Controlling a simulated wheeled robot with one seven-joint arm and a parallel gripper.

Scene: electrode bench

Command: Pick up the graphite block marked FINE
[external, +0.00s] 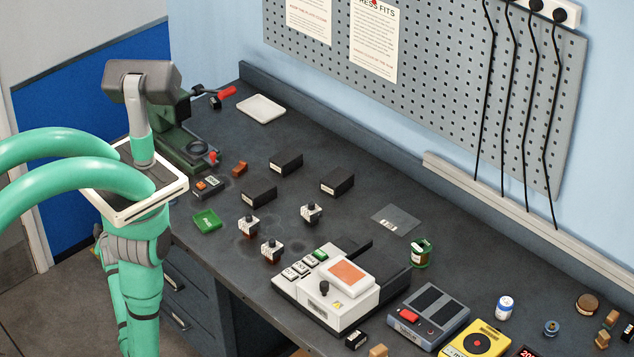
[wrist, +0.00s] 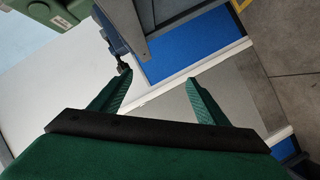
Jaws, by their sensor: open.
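Three dark rectangular blocks with small white labels lie on the bench in the external view: a back block (external: 286,164), a front-left block (external: 259,195) and a right block (external: 337,182). Their labels are too small to read, so I cannot tell which is marked FINE. My gripper (wrist: 159,76) shows in the wrist view with its two green fingers spread apart and nothing between them. It faces the floor, a blue panel and a pale surface, with no block in sight. In the external view I cannot make out the gripper; my arm's green links curve out at the left edge.
Close by on the dark bench (external: 225,130) are several small black-and-white fixtures (external: 311,212), a green tray (external: 207,220), an orange-topped white machine (external: 325,290) and a green vise-like tool (external: 185,140). A white tray (external: 261,109) lies behind. A pegboard (external: 450,80) stands along the wall.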

